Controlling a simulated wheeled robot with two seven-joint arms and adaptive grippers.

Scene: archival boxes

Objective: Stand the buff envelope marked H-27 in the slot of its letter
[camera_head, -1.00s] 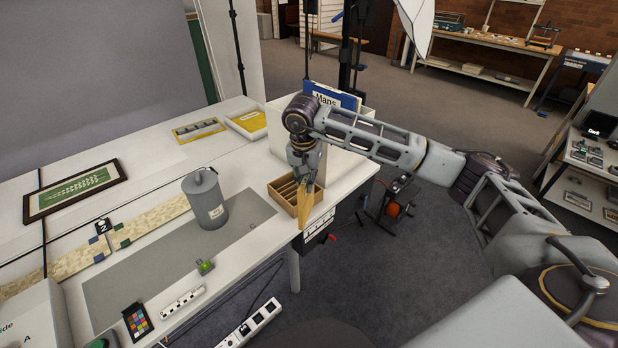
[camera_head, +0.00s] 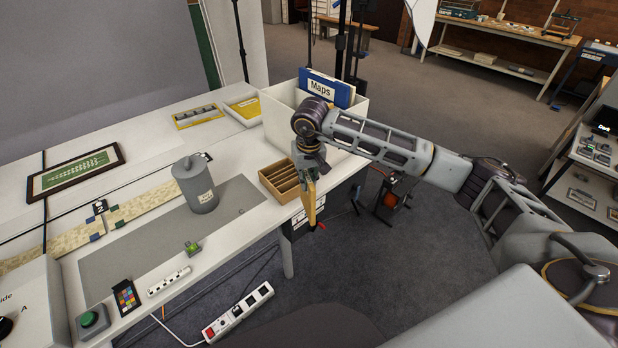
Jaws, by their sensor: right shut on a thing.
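My right gripper (camera_head: 309,182) points down just right of the slotted wooden box, at the table's front right edge. It is shut on a buff envelope (camera_head: 312,208), which hangs upright and narrow, nearly edge-on, beyond the table edge. Any marking on the envelope cannot be read. The slotted box (camera_head: 277,187) is open at the top, with several thin dividers, and its slots look empty; no slot letters can be read. A gap shows between the envelope and the box's near side. My left gripper is not in view.
A white bin (camera_head: 279,125) holding a blue Maps folder (camera_head: 329,88) stands behind my right gripper. A grey lidded canister (camera_head: 196,184) stands on the grey mat (camera_head: 150,258) left of the box. A framed picture (camera_head: 75,172) and a yellow tray (camera_head: 197,116) lie further back.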

